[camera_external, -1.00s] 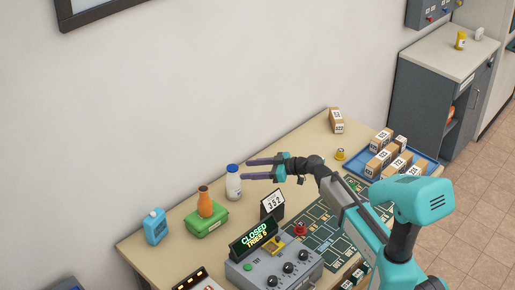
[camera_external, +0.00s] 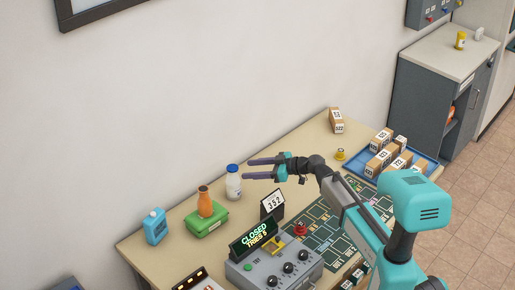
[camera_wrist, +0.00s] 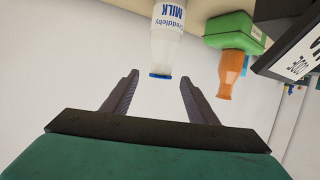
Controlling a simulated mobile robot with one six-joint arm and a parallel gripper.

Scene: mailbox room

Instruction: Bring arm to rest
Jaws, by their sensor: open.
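My arm reaches from the lower right over the table in the external view. My gripper (camera_external: 250,168) is open, its two dark fingers pointing left near the white milk bottle with a blue cap (camera_external: 233,182). In the wrist view, my gripper (camera_wrist: 157,92) shows both fingers spread with nothing between the tips. The milk bottle (camera_wrist: 167,38) appears upside down there, its cap just beyond the fingertips. I cannot tell whether a finger touches it.
A green lunch box (camera_external: 206,221) with an orange bottle (camera_external: 204,201), a blue jug (camera_external: 155,226), a number card (camera_external: 272,204) and a grey control box (camera_external: 275,267) reading "CLOSED" stand on the table. A blue tray (camera_external: 430,166) holds several parcels. One parcel (camera_external: 336,121) stands at the back.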

